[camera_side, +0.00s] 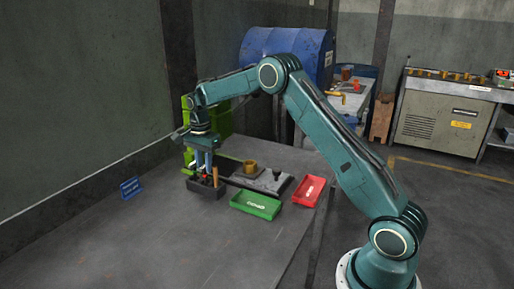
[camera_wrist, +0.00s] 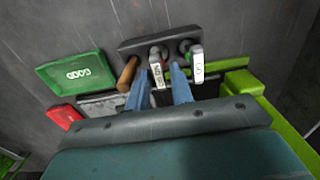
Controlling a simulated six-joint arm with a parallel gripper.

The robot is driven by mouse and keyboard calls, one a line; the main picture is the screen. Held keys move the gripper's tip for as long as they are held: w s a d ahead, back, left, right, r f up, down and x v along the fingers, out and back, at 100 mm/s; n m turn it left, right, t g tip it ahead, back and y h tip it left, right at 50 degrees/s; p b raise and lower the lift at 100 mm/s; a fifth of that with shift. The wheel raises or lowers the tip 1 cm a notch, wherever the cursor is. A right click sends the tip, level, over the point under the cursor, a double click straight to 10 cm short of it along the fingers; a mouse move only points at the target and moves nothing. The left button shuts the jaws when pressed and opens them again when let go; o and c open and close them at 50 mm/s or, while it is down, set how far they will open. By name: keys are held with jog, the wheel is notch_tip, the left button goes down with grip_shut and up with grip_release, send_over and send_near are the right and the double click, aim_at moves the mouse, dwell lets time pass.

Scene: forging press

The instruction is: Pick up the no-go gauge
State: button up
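A dark rack (camera_wrist: 133,46) holds the upright gauges; it also shows on the table in the side view (camera_side: 206,192). In the wrist view a gauge with a white label (camera_wrist: 157,74) stands in the middle, probably the no-go gauge, though its text is hard to read. A second white-labelled gauge (camera_wrist: 197,66) stands to its right, and a brown handle (camera_wrist: 127,74) to its left. My gripper (camera_wrist: 160,78) points down over the rack, its blue fingers on either side of the middle gauge, with gaps seeming to show. It also shows in the side view (camera_side: 205,170).
A green tray (camera_side: 256,205) and a red tray (camera_side: 309,190) lie to the right of the rack. A fixture with a brass-coloured ring (camera_side: 250,166) sits behind them. A small blue sign (camera_side: 130,187) stands at the left. The front of the table (camera_side: 180,245) is clear.

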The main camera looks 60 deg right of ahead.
aim_at(206, 178)
jog(key=shift+s+a+f, duration=0.1)
jog(key=shift+f, duration=1.8)
grip_shut()
